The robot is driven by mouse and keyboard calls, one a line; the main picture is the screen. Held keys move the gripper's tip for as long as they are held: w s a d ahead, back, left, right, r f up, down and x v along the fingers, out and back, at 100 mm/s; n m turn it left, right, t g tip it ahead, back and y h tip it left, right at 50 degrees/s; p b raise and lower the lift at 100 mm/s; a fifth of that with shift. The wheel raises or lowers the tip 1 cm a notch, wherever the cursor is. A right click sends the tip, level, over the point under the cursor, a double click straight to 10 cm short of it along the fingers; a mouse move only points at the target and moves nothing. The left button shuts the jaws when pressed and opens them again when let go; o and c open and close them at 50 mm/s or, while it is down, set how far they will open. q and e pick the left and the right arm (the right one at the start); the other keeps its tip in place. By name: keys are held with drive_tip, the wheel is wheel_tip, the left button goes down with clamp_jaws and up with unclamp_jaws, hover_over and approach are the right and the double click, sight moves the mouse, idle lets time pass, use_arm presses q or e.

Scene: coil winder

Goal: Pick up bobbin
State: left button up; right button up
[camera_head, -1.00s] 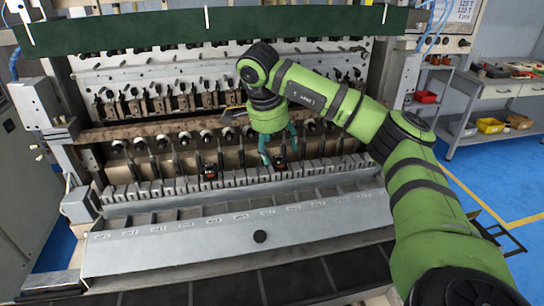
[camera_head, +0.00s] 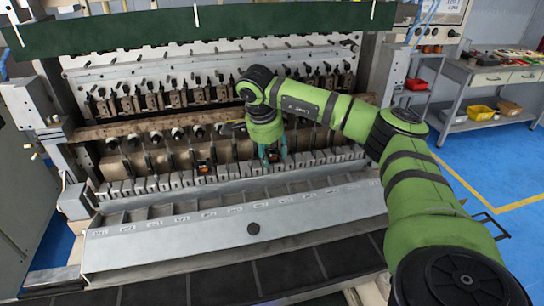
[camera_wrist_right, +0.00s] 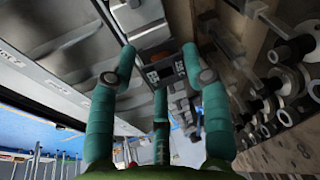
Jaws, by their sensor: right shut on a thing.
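My right gripper (camera_head: 273,158) points down at the row of grey blocks along the front of the coil winder. Its teal fingers are shut on a small dark bobbin (camera_head: 273,153), mostly hidden between them in the head view. In the right wrist view the three fingers (camera_wrist_right: 159,68) surround a dark piece with light marks. A second small dark bobbin with an orange mark (camera_head: 204,167) sits farther left on the same row. My left gripper is in neither view.
The coil winder has a row of spindles and levers (camera_head: 155,138) behind the grey blocks. A shelf with bins (camera_head: 481,112) stands at the right beside open blue floor.

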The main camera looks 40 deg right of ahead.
sight(277, 151)
drive_tip(key=shift+r, duration=0.15)
drive_tip(key=shift+w+d+r+b, duration=0.1)
drive_tip(key=shift+r+b, duration=0.3)
drive_tip(key=shift+r, duration=0.2)
drive_tip(key=r, duration=0.1)
drive_tip(key=b, duration=0.1)
drive_tip(key=r, duration=0.1)
drive_tip(key=shift+s+d+r, duration=0.15)
drive_tip(key=shift+s+r, duration=0.1)
drive_tip(key=shift+r, duration=0.1)
drive_tip(key=shift+s+d+r+p, duration=0.2)
drive_tip(key=shift+s+d+r, duration=0.3)
drive_tip(key=shift+s+r, duration=1)
drive_tip(key=shift+s+d+r+p, duration=0.15)
drive_tip(key=shift+s+d+r, duration=0.5)
drive_tip(key=shift+s, duration=1.5)
drive_tip(key=shift+s+d+r+p, duration=0.2)
drive_tip(key=shift+s+d+r, duration=0.15)
drive_tip(key=shift+s+r, duration=1.2)
drive_tip(key=shift+s+f, duration=0.2)
drive_tip(key=shift+f, duration=0.1)
